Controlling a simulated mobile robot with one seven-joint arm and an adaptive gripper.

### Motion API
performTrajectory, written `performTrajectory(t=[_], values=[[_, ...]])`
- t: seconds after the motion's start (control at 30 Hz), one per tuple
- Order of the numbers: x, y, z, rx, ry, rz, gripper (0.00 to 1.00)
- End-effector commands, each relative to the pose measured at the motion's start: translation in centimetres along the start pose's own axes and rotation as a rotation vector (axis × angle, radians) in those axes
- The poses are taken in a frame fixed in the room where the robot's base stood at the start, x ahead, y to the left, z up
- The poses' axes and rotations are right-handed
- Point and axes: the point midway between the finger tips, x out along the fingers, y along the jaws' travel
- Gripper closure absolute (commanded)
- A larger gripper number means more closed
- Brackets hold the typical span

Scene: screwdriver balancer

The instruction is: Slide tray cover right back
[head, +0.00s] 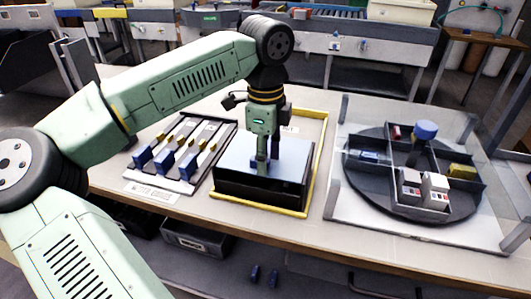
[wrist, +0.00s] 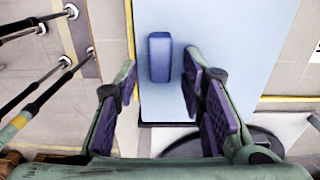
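The light blue tray cover (head: 233,157) lies on top of a black box (head: 246,189) in the middle of the bench. In the wrist view the cover (wrist: 228,50) fills much of the upper middle. A raised blue handle (wrist: 160,57) stands on it. My gripper (head: 262,168) is low over the cover and points down. In the wrist view my gripper (wrist: 160,75) is open, with one finger on each side of the handle. I see a gap to the left finger; contact with the right finger is not clear. In the head view my fingers largely hide the handle.
A yellow frame (head: 322,140) surrounds the box. On the left a rack (head: 190,183) holds several blue-handled screwdrivers (head: 164,160). On the right a round, divided dark tray (head: 440,213) holds small boxes, with clear panels around it. Two blue pieces (head: 255,272) lie below the bench.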

Motion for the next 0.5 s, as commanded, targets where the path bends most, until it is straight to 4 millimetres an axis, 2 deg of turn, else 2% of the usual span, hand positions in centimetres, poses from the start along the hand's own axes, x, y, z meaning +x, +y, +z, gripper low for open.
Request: performTrajectory(t=[0.23,0.5], values=[[0.11,-0.01,0.00,0.000,0.000,0.000,0.63],[0.08,0.00,0.00,0.000,0.000,0.000,0.81]])
